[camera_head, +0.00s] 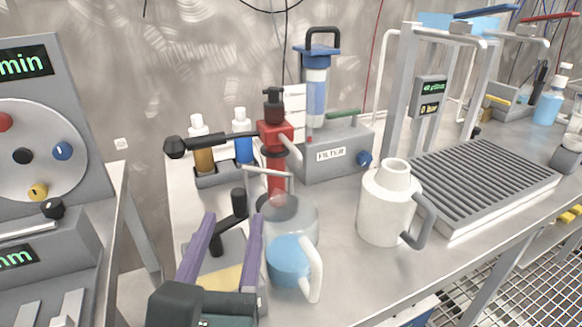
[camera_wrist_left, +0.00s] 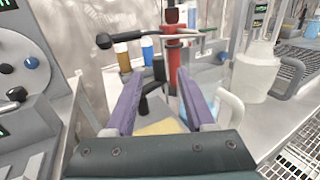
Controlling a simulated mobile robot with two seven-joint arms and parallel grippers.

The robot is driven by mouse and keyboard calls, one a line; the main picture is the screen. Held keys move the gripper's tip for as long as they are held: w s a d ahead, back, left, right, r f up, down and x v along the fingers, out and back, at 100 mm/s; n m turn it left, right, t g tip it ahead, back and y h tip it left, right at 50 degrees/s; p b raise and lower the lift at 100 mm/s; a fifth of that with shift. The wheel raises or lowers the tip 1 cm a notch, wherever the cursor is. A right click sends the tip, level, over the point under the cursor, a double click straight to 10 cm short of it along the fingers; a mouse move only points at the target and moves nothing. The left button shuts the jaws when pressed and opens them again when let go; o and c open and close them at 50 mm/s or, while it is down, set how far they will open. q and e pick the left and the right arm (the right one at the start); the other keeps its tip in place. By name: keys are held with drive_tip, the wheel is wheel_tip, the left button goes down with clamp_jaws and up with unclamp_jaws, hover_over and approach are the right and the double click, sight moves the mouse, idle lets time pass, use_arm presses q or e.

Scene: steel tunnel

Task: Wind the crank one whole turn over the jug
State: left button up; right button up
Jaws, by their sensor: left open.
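A black crank (camera_head: 219,226) with an upright grip stands on a small grey base with a yellow patch. It also shows in the left wrist view (camera_wrist_left: 145,102). My left gripper (camera_head: 232,214), with two purple fingers, is open; the crank's grip shows between its fingertips in both views. I cannot tell whether they touch. Right of the crank is a clear jug (camera_head: 288,260) with blue liquid and a pale handle, partly hidden by the right finger. A red pump (camera_head: 275,175) with a long black lever stands behind the jug. My right gripper is not in view.
A white jug (camera_head: 385,208) with a grey handle stands to the right. Behind are brown and blue bottles (camera_head: 243,145) and a grey filter unit (camera_head: 340,150). A ribbed drain tray (camera_head: 485,185) lies far right. A panel with dials (camera_head: 30,150) stands left.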

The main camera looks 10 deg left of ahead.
sight(240, 192)
use_arm(q)
drive_tip(key=w, duration=0.3)
drive_tip(key=w+a, duration=0.1)
drive_tip(key=w, duration=0.2)
drive_tip(key=w+b, duration=0.1)
drive_tip(key=w, duration=0.2)
drive_tip(key=shift+w+a+r, duration=0.1)
drive_tip(key=shift+w+a, duration=0.05)
drive_tip(key=shift+a, duration=0.2)
clamp_jaws()
